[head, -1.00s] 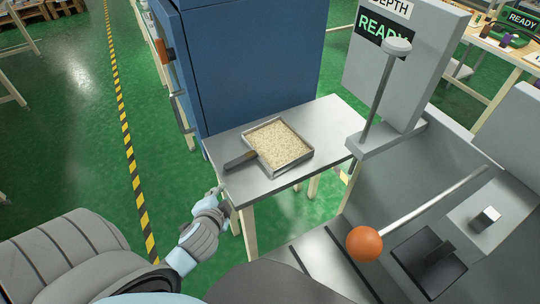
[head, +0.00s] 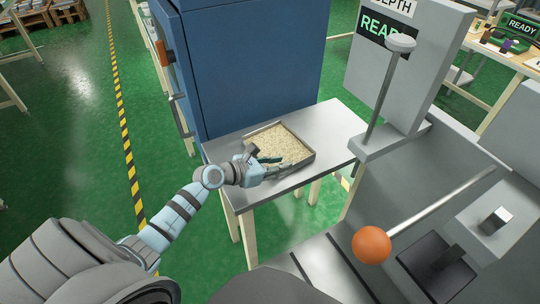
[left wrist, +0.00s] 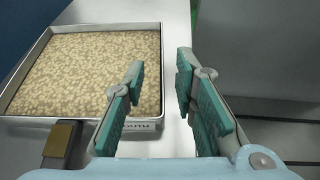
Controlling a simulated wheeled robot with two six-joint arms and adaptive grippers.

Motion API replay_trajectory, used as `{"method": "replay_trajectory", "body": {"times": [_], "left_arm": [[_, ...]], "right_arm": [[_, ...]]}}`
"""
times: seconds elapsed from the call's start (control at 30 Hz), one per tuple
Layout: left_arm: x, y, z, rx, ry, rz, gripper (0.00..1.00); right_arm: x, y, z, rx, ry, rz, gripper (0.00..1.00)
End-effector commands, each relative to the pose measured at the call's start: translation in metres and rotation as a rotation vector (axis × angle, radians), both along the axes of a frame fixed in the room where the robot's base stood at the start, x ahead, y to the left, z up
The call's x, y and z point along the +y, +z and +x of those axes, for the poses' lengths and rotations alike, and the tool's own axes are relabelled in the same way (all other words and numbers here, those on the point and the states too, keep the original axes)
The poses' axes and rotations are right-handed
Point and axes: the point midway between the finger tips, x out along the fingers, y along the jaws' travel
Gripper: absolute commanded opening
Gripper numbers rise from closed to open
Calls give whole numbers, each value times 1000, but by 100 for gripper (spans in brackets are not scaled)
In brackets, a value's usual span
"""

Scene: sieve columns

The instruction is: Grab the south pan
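The south pan (head: 314,156) is a square metal tray of pale grains on the small steel table. In the left wrist view the pan (left wrist: 140,125) fills the left side, with a partly cut-off label ending in "OUTH" on its front wall. Its dark, tan-edged handle (left wrist: 62,141) sticks out toward the camera. My left gripper (head: 272,166) is at the near left edge of the pan, over the handle area, and partly hides it. My right gripper is out of view.
A tall blue cabinet (head: 250,65) stands right behind the steel table (head: 335,125). A grey machine with a READY display (head: 379,27) and an orange ball knob (head: 371,245) is on the right. The table's right part is bare.

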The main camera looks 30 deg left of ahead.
Motion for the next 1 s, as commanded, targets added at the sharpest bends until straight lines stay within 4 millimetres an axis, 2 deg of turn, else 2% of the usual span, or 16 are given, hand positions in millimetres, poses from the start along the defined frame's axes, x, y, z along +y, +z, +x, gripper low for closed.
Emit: {"method": "replay_trajectory", "body": {"times": [0.17,0.4,0.63,0.67,0.8,1.0], "left_arm": [[-9,-9,16,0,0,-3,26],[-26,-32,49,-1,0,-4,26],[-28,-32,53,-1,0,-1,26],[-28,-32,53,-1,0,-1,24],[-28,-32,53,-1,0,-1,2],[-28,-32,53,-1,0,-1,0]], "right_arm": [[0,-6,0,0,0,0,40],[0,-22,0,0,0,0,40],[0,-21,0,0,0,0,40],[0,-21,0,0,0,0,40],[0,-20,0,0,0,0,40],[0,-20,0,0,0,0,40]]}}
